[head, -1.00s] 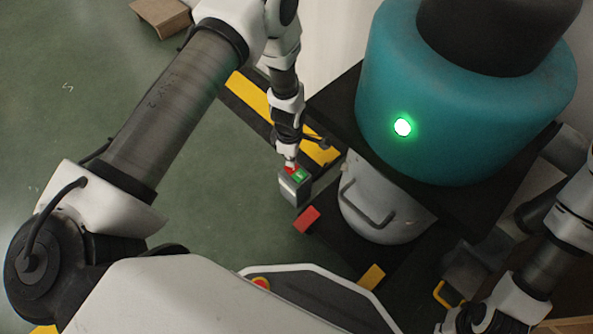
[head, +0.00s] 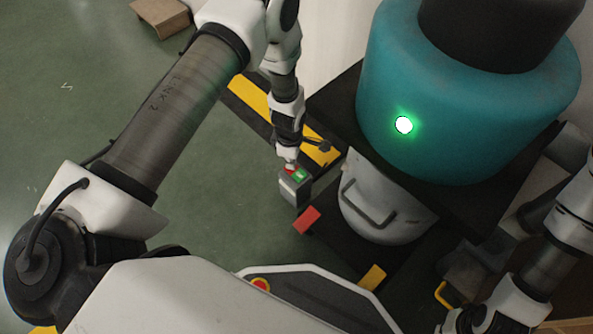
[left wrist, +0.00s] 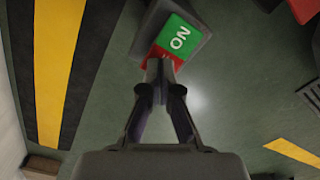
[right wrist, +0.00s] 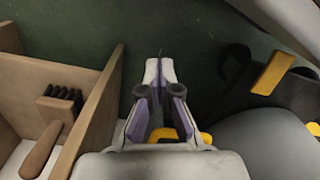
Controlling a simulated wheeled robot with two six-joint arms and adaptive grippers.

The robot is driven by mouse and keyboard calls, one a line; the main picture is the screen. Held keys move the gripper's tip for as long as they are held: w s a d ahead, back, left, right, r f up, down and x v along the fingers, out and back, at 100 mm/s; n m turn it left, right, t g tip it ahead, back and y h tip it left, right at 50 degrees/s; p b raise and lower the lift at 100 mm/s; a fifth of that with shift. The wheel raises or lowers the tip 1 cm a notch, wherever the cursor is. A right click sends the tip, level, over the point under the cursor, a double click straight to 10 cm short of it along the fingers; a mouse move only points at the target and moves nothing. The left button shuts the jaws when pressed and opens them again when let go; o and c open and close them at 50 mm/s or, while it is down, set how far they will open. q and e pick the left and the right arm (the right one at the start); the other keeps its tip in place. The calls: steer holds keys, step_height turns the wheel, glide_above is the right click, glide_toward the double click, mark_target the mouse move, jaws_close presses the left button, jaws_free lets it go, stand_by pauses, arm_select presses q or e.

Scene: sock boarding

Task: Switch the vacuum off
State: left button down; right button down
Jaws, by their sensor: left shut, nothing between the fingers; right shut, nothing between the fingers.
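The vacuum is a big teal drum (head: 460,130) with a lit green lamp (head: 404,125) on its side and a grey canister (head: 375,205) below. A grey switch box (head: 294,191) stands left of the canister, with a green ON button (head: 301,175) and a red button on top. My left gripper (head: 290,163) is shut and empty, its tips at the red button. In the left wrist view the fingertips (left wrist: 160,68) cover much of the red button (left wrist: 167,57), beside the green ON button (left wrist: 180,37). My right gripper (right wrist: 158,68) is shut and empty, away from the switch.
A wooden bin (right wrist: 92,112) with a wooden-handled brush (right wrist: 50,130) is left of my right gripper. A red block (head: 307,220) and a yellow block (head: 372,277) lie near the canister's foot. Yellow-black floor tape (head: 250,105) runs behind the switch.

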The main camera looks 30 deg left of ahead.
arm_select(q)
steer(key=shift+f, duration=0.3)
steer(key=shift+r, duration=0.1)
step_height(320, 180, up, 7)
steer(key=p, duration=0.6)
stand_by(0.4)
